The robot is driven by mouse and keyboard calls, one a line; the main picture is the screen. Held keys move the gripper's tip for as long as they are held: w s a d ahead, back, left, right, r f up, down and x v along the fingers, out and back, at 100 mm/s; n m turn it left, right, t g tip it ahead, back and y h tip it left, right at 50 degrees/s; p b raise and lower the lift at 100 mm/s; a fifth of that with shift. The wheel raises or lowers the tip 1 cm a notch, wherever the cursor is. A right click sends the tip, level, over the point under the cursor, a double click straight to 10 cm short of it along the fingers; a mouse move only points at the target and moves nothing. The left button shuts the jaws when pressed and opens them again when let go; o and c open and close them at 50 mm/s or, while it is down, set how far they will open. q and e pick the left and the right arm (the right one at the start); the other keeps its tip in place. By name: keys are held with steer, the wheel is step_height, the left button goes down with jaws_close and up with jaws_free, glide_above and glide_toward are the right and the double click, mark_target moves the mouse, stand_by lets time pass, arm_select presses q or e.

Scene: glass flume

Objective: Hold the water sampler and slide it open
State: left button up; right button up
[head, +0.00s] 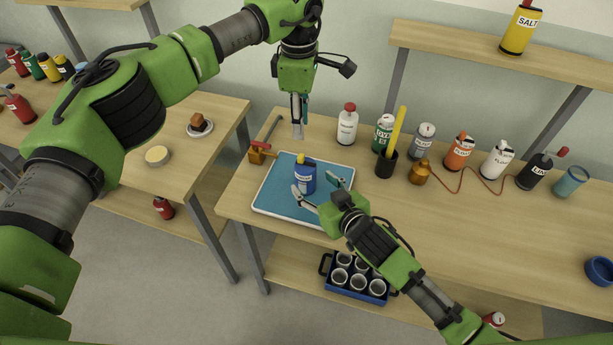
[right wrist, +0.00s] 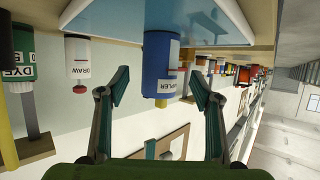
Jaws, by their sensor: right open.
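The water sampler is a blue cylinder (head: 305,180) with a white label and a yellow top piece. It stands upright on a blue mat with a pale rim (head: 262,204). My right gripper (head: 318,188) is open, its fingertips near the sampler's front and right. In the right wrist view, which is upside down, the sampler (right wrist: 157,62) shows between the two spread fingers (right wrist: 158,90), with a visible gap on each side. My left gripper (head: 299,126) hangs pointing down behind the mat, above and apart from the sampler. Its fingers show nearly edge-on, so its opening is unclear.
A white bottle with a red cap (head: 347,126), a green bottle (head: 383,131) and a black cup with a yellow rod (head: 386,165) stand behind right. A small orange clamp-like fixture (head: 259,154) is left of the mat.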

steer(key=shift+x, duration=2.95)
steer(key=shift+c, duration=0.3)
steer(key=c, duration=1.2)
